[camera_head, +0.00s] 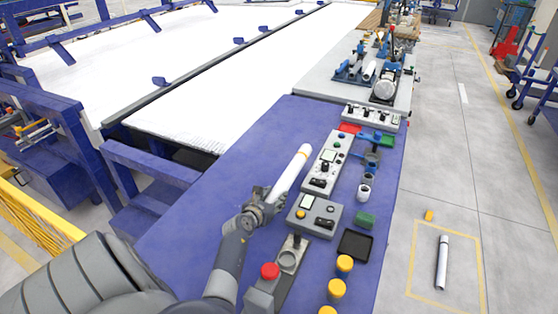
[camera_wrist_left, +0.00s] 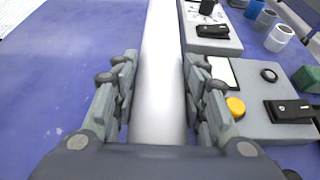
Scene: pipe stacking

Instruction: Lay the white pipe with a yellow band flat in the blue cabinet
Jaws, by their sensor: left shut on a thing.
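A white pipe (camera_head: 292,171) with a yellow-orange band at its far end is in my left gripper (camera_head: 264,201). The pipe slants up and to the right over the blue cabinet's top (camera_head: 225,165). In the left wrist view, the fingers (camera_wrist_left: 160,95) are shut on both sides of the white pipe (camera_wrist_left: 160,60), which runs straight away from the palm. The band does not show there. Whether the pipe touches the surface below is unclear. My right gripper is not in view.
Control boxes (camera_head: 314,216), a joystick panel with a red knob (camera_head: 270,271), yellow-topped buttons (camera_head: 337,289) and a black tray (camera_head: 355,244) crowd the right side. The left part of the blue top is clear. Another white pipe (camera_head: 442,262) lies on the floor inside a yellow outline.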

